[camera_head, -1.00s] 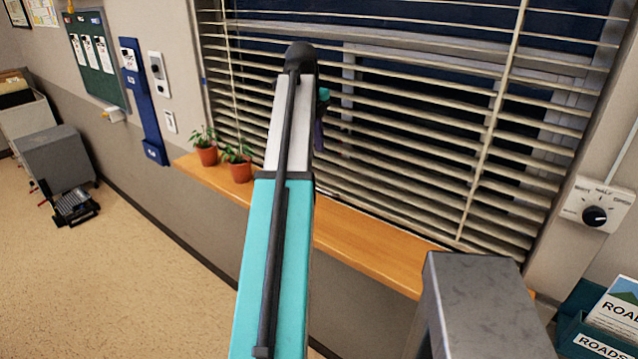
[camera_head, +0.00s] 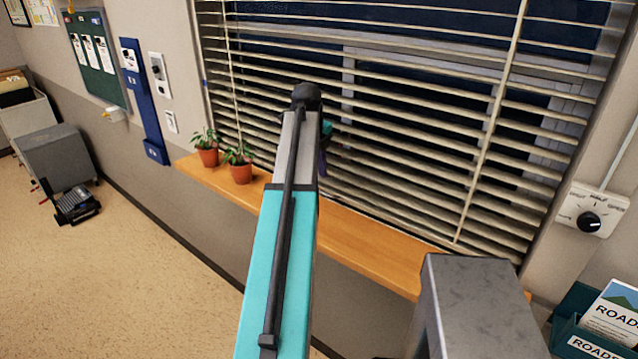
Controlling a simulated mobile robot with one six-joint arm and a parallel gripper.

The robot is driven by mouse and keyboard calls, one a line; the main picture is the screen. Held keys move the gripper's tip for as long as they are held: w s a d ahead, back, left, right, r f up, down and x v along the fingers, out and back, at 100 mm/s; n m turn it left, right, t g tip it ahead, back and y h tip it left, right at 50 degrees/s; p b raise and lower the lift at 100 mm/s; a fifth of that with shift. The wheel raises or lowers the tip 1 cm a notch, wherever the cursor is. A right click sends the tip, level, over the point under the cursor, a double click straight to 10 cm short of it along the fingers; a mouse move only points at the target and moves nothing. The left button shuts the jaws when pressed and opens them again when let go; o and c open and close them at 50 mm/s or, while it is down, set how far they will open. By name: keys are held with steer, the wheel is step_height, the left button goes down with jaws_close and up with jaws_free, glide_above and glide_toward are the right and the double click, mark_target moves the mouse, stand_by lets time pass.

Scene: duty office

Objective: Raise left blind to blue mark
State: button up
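A wide pale slatted blind (camera_head: 400,147) covers the window and hangs down close to the wooden sill. Its slats are tilted open, with dark glass behind. A small blue spot (camera_head: 205,84) shows at the window's left edge; I cannot tell for sure that it is the blue mark. My teal and white arm reaches up across the middle of the view, in front of the blind. A small part of its far end, teal and dark purple (camera_head: 324,146), shows just right of the arm. The fingers of my gripper cannot be made out.
Two potted plants (camera_head: 239,166) stand on the sill (camera_head: 365,250). A white plate with a black knob (camera_head: 589,222) is right of the window. A white wall panel (camera_head: 160,80) and a blue board (camera_head: 143,100) are to the left. A brochure holder (camera_head: 570,335) is at lower right.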

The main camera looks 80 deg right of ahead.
mark_target(320, 191)
steer(key=shift+s+d+f+p, duration=0.1)
steer(key=shift+d+f+p, duration=0.1)
steer(key=shift+f, duration=0.6)
steer(key=shift+s+d+f+p, duration=0.1)
steer(key=shift+f+p, duration=0.1)
steer(key=shift+f, duration=0.65)
steer(key=shift+s+d+f+p, duration=0.1)
steer(key=shift+f+p, duration=0.1)
steer(key=shift+f, duration=0.6)
steer(key=shift+w, duration=0.1)
jaws_close()
